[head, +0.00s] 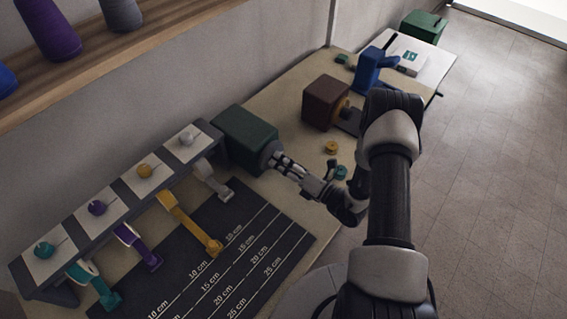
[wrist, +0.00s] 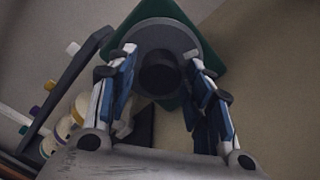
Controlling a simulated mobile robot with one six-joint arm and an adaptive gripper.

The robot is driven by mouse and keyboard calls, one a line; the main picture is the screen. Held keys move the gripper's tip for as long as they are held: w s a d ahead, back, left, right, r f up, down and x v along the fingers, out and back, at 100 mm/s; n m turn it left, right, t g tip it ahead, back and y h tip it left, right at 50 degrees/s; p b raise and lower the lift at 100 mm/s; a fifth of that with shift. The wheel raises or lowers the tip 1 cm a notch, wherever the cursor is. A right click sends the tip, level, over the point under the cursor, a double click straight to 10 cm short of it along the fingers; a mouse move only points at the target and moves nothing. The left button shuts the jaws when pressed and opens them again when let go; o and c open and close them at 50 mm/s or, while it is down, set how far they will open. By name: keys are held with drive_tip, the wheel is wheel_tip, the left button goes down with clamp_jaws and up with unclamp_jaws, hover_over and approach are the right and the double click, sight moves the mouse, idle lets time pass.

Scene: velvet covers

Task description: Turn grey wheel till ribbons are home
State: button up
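The grey wheel (head: 270,154) is on the front of a dark green box (head: 243,134). In the wrist view the wheel (wrist: 184,40) is round with a dark hub (wrist: 160,76). My gripper (head: 282,164) is open at the wheel. Its two fingers (wrist: 162,60) stand wide apart on either side of the hub; I cannot tell whether they touch the wheel. From a slanted rack hang a teal ribbon (head: 92,283), a purple ribbon (head: 135,244), a yellow ribbon (head: 184,218) and a pale grey ribbon (head: 210,177). The yellow one reaches farthest over the marked mat.
The dark mat (head: 262,262) carries white lines with centimetre labels. A maroon box (head: 325,100) and a blue device (head: 370,70) stand farther back. Small yellow (head: 331,148) and teal (head: 341,172) pieces lie near my arm. A wooden shelf (head: 130,50) is along the wall.

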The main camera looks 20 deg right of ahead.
drive_tip(key=shift+o, duration=0.6)
drive_tip(key=shift+s+d, duration=0.2)
drive_tip(key=shift+d, duration=0.05)
drive_tip(key=v, duration=1.1)
drive_tip(key=shift+s, duration=0.2)
